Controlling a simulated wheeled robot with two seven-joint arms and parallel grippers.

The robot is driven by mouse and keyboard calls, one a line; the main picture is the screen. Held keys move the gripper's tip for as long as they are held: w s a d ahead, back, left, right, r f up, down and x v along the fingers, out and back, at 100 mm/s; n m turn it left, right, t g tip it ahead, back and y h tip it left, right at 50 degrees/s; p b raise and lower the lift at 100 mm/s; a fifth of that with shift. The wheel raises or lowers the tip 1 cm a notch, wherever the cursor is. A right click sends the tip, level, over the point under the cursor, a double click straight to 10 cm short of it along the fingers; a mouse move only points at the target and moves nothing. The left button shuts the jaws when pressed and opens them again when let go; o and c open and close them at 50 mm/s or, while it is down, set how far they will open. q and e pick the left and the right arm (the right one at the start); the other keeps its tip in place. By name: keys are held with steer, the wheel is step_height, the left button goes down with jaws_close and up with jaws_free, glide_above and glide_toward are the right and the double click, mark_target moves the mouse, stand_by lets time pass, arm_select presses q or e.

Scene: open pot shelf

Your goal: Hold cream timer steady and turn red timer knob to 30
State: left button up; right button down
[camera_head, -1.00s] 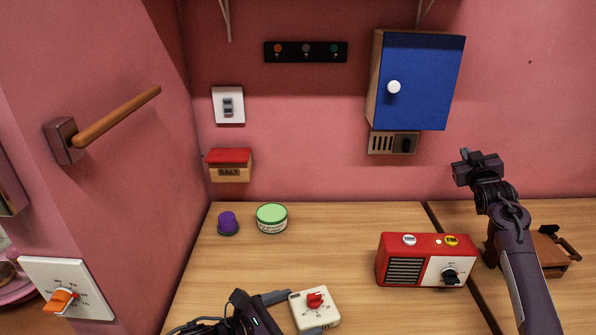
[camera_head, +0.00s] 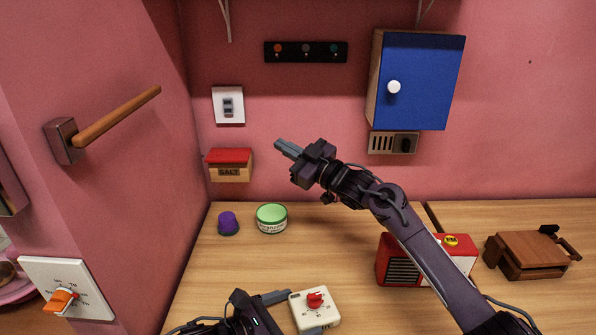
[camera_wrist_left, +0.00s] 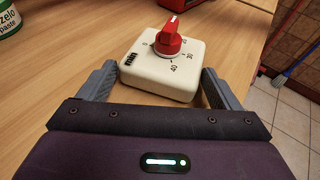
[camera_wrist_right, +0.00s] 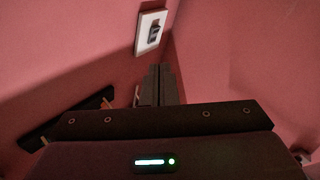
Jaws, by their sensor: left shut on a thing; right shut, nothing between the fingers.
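The cream timer (camera_head: 325,322) lies on the wooden table near its front, with its dial face up. Its red knob (camera_head: 315,300) has a white pointer line; in the left wrist view the knob (camera_wrist_left: 172,35) points away from the numbers 30 and 40, toward the far side. My left gripper (camera_head: 298,312) is shut on the timer, with one finger on each side of its body. My right gripper (camera_head: 284,147) is shut and empty, raised in the air in front of the back wall, above and behind the timer.
A red radio (camera_head: 396,262) stands to the right, partly hidden by my right arm. A green-lidded jar (camera_head: 272,218) and a purple-topped item (camera_head: 228,222) stand at the back left. A salt box (camera_head: 230,165) hangs on the wall. A wooden item (camera_head: 527,255) lies at far right.

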steer(key=s+a+f+n+g, duration=0.1)
steer(key=s+a+n+g, duration=1.05)
steer(key=s+a, duration=0.65)
steer(key=n+h, duration=0.4)
steer(key=h, duration=1.3)
glide_toward(314, 300)
steer(key=w, duration=0.4)
steer(key=shift+g, duration=0.25)
steer(key=shift+d+f, duration=0.15)
steer(key=shift+f, duration=1.7)
steer(key=shift+d+f, duration=0.15)
steer(key=shift+f, duration=1.7)
